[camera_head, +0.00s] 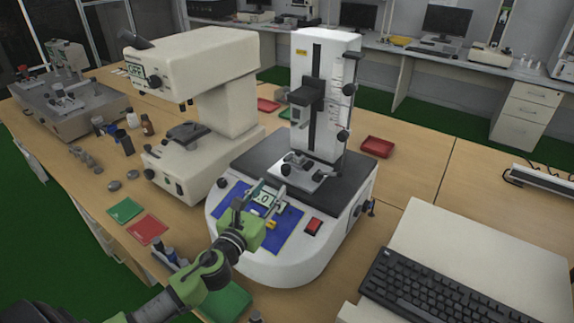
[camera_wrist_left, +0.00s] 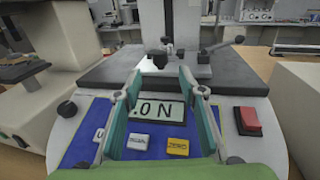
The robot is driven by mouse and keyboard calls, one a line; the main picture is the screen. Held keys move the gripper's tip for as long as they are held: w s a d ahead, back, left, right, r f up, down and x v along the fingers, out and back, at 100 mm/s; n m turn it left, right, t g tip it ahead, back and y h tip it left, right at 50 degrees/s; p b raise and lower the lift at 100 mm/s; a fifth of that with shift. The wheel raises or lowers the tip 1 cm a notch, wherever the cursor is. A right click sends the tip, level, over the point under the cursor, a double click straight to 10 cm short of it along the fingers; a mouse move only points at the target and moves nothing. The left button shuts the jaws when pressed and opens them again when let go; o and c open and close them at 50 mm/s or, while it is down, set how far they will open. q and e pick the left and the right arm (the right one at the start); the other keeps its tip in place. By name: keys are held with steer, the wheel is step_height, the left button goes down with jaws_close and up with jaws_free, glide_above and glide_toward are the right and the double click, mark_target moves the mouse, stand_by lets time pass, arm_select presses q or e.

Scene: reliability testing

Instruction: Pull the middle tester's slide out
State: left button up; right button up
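A white column tester (camera_head: 325,90) stands on a rounded base with a dark top. A small clamp fixture (camera_head: 300,172) sits on a pale plate at the column's foot; dark knobs of it show in the left wrist view (camera_wrist_left: 156,60). A dark carriage (camera_head: 308,95) is on the column. My left gripper (camera_head: 262,192) is open and empty over the base's blue panel. In the left wrist view its fingers (camera_wrist_left: 160,78) frame the display (camera_wrist_left: 160,110), short of the fixture. A cream tester (camera_head: 205,75) stands left of it. I cannot tell which part is the slide.
A grey metal device (camera_head: 70,105) stands at the far left of the table. A red button (camera_head: 313,226) is right of the panel. A black keyboard (camera_head: 435,292) lies at the front right. Red tray (camera_head: 377,147) and green and red cards (camera_head: 147,229) lie around.

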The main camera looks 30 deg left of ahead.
mark_target(284, 171)
arm_select(q)
steer(key=w, duration=0.3)
steer(key=shift+w+a+r, duration=0.1)
steer(key=shift+w, duration=0.1)
steer(key=w, duration=0.3)
steer(key=w+p, duration=0.1)
steer(key=w, duration=0.2)
steer(key=shift+w+a, duration=0.2)
steer(key=shift+w, duration=0.2)
steer(key=shift+w+f, duration=0.2)
steer(key=shift+w, duration=0.35)
jaws_close()
arm_select(e)
steer(key=shift+s+a+r, duration=0.15)
steer(key=shift+s+r, duration=0.05)
steer(key=shift+r, duration=0.5)
